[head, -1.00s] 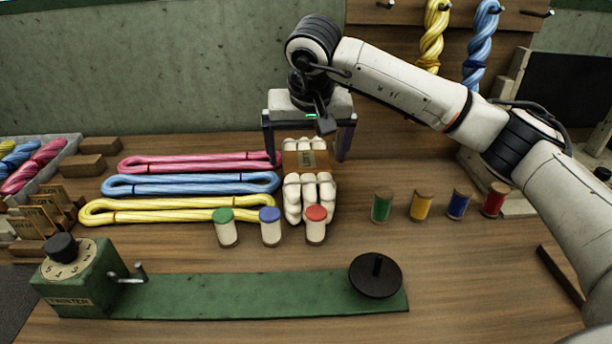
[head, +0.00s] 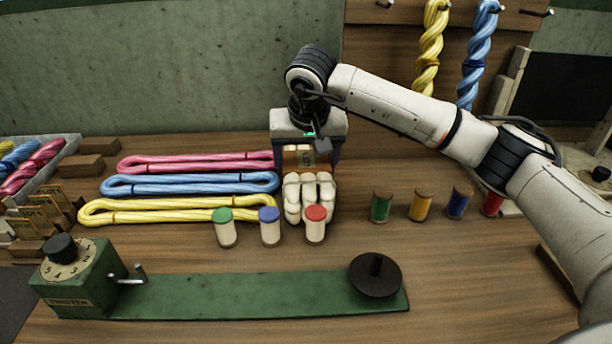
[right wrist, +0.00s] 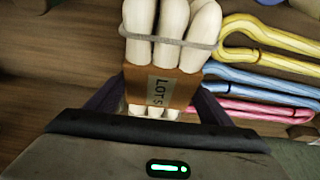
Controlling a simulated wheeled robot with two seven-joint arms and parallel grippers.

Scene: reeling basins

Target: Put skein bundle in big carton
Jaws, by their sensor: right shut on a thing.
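The skein bundle (head: 308,196) is a stack of cream skeins with a brown paper band and a pale label. It lies on the table, right of the coloured loops. My right gripper (head: 306,160) is over its far part, with one finger on each side of the brown band, and is shut on it. In the right wrist view the bundle (right wrist: 170,25) lies between the fingers, its label reading LOT 5 or similar. I see no big carton that I can identify. My left gripper is not in view.
Pink, blue and yellow loops (head: 190,209) lie left of the bundle. Three capped spools (head: 270,230) stand just in front, and several coloured spools (head: 420,206) stand to the right. A green twister (head: 240,296) lies along the front. The wall is close behind.

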